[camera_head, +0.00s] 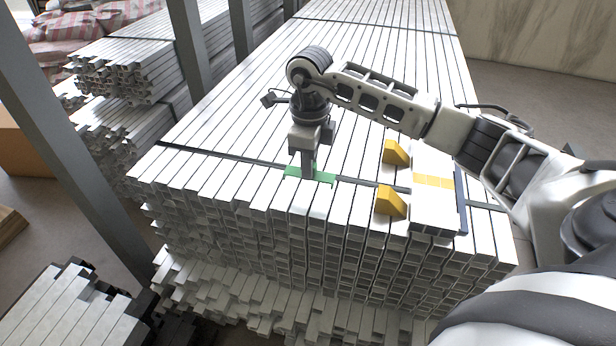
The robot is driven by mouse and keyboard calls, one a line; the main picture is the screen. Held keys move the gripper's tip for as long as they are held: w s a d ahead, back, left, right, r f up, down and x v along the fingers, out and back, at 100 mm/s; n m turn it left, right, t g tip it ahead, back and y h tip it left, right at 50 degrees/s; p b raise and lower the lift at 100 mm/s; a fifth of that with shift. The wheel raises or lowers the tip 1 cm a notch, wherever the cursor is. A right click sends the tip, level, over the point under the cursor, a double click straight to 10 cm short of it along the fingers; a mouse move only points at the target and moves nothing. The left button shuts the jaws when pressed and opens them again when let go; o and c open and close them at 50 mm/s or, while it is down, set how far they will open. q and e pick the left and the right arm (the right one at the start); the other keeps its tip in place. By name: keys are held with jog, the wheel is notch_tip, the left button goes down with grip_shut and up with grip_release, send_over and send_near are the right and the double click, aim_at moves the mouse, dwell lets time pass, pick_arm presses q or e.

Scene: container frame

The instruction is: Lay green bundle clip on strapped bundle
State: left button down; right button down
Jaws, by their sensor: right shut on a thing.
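The strapped bundle (205,131) is a large stack of long white square profiles with a dark strap across its top near the front end. The green bundle clip (325,178) is a flat green piece at the front part of the bundle's top, close to the strap. My right gripper (308,168) points down and is shut on the clip, partly hiding it. I cannot tell whether the clip touches the profiles. My left gripper is not in view.
Two yellow wedge blocks (391,201) and a white box with a yellow band (434,181) sit on the bundle to the right. Grey posts (75,150) stand at the left. More stacked profiles (125,75) lie behind them, and a lower stack (75,310) is at the lower left.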

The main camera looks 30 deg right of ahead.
jog(key=shift+w+f, duration=0.35)
jog(key=shift+f, duration=0.1)
notch_tip(320, 180, down, 3)
jog(key=shift+r+b, duration=0.2)
jog(key=shift+b, duration=0.3)
jog(key=shift+f, duration=0.3)
jog(key=shift+d, duration=0.1)
jog(key=shift+f, duration=0.15)
jog(key=c, duration=1.3)
grip_release()
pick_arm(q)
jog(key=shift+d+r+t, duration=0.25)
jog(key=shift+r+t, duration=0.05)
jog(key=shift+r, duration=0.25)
pick_arm(e)
jog(key=shift+o, duration=0.2)
